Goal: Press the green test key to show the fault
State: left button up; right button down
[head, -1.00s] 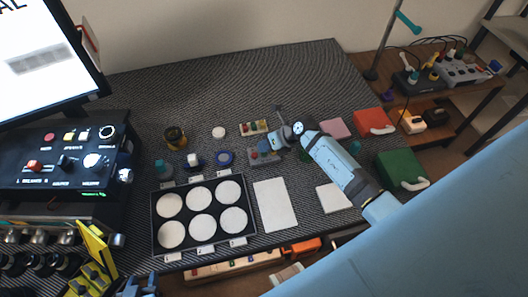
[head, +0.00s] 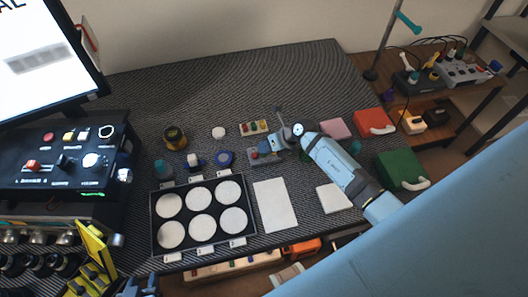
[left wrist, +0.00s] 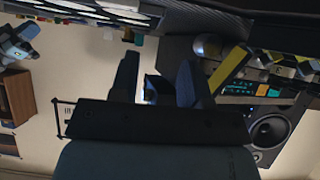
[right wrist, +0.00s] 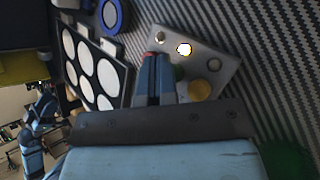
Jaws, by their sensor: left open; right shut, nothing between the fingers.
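A small grey test box (head: 264,153) lies on the mat in the head view, with my right gripper (head: 279,141) over its right end. In the right wrist view the box (right wrist: 218,66) shows a bright lit lamp (right wrist: 184,48), a green key (right wrist: 180,72) and a larger amber knob (right wrist: 200,91). My right gripper (right wrist: 158,56) is shut and empty, its fingertips over the box just left of the green key. They partly hide a red part. I cannot tell whether they touch the box. My left gripper (head: 140,287) is open and empty at the mat's front edge.
A black tray with several white discs (head: 203,250) lies left of the box. The mat's back is clear.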

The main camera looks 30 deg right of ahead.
jog(key=shift+r, duration=0.1)
jog(key=shift+r+p, duration=0.75)
jog(key=shift+p, duration=0.1)
notch_tip(320, 180, up, 5)
jog(key=p, duration=0.4)
jog(key=shift+p, duration=0.35)
